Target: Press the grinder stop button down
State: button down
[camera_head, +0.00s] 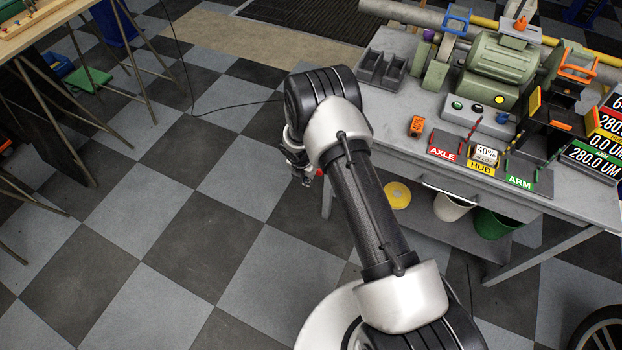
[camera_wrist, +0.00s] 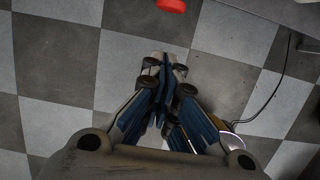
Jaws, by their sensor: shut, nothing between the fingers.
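A green bench grinder (camera_head: 503,58) stands on the grey workbench at the upper right. A round red part, which may be the stop button, shows at the top edge of the wrist view (camera_wrist: 172,5). A bit of red also shows beside my gripper in the head view (camera_head: 319,172), mostly hidden by my arm. My gripper (camera_wrist: 167,62) is shut and empty, over the checkered floor left of the bench. The red part lies beyond its fingertips, apart from them.
The workbench (camera_head: 385,140) carries trays marked AXLE, HUB and ARM, and an orange block (camera_head: 416,126). A white bucket (camera_head: 450,207) and a green bucket (camera_head: 497,223) are below it. A wooden table (camera_head: 40,30) stands at the upper left. The floor between is clear except for a cable.

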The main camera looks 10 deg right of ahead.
jog(key=shift+p+v, duration=0.4)
jog(key=shift+v, duration=1.4)
jog(key=shift+s+f, duration=0.1)
jog(key=s+d+r+m, duration=0.15)
jog(key=r+m, duration=0.35)
jog(key=r, duration=0.7)
jog(key=s+d+r+m, duration=0.15)
jog(key=r+m, duration=0.35)
jog(key=r, duration=0.8)
jog(key=s+d+r+m+t, duration=0.1)
jog(key=s+d+r+m, duration=0.2)
jog(key=s+r+m, duration=0.85)
jog(key=s+r+m+y, duration=0.1)
jog(key=s+r+m, duration=0.2)
jog(key=s, duration=0.6)
jog(key=s+a+r+m+t, duration=0.1)
jog(key=s+r+m, duration=0.3)
jog(key=s, duration=0.6)
jog(key=shift+a+r+y, duration=0.25)
jog(key=shift+y, duration=0.15)
